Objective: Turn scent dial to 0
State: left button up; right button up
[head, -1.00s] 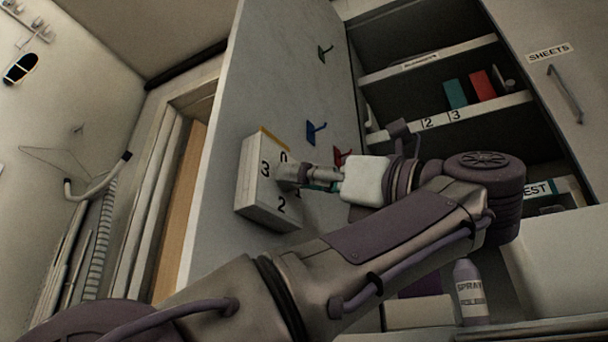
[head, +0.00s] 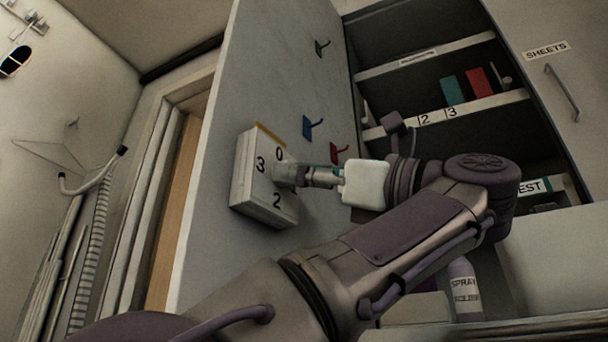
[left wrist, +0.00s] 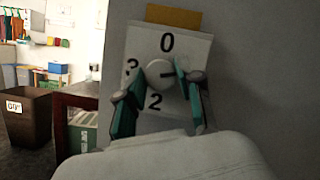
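The scent dial is a white box (head: 250,190) on a grey panel, with 0, 3 and 2 showing on its face. In the left wrist view, the dial face (left wrist: 185,45) has 0 at the top and a round white knob (left wrist: 157,72) in the middle. A dark mark on the knob points right, where a finger hides the number. My left gripper (head: 283,174) is at the dial face. Its teal fingers (left wrist: 157,82) stand on both sides of the knob; the left fingertip looks slightly apart from it, the right one overlaps its edge. My right gripper is not in view.
Open shelves with a teal box (head: 452,90) and a red box (head: 480,83) stand to the right. A spray bottle (head: 463,287) stands below.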

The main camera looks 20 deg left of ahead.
pick_arm(q)
jog(key=o, duration=0.3)
jog(key=shift+o, duration=0.2)
